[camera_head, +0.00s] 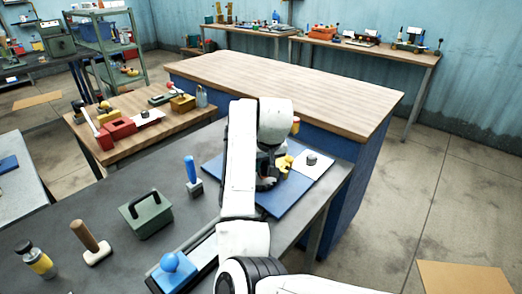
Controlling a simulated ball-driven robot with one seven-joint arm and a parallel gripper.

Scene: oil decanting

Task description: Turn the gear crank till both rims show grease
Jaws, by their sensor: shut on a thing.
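My gripper (267,182) is low over the blue board (283,201) at the right end of the grey bench, mostly hidden by my white arm. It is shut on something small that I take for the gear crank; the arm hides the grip. A yellow part (285,164), perhaps of the gear set, shows just right of the gripper. The two rims and any grease on them cannot be made out. A white sheet with a dark grey round piece (311,159) lies right of the yellow part.
A wood-topped blue counter (290,85) stands close behind.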

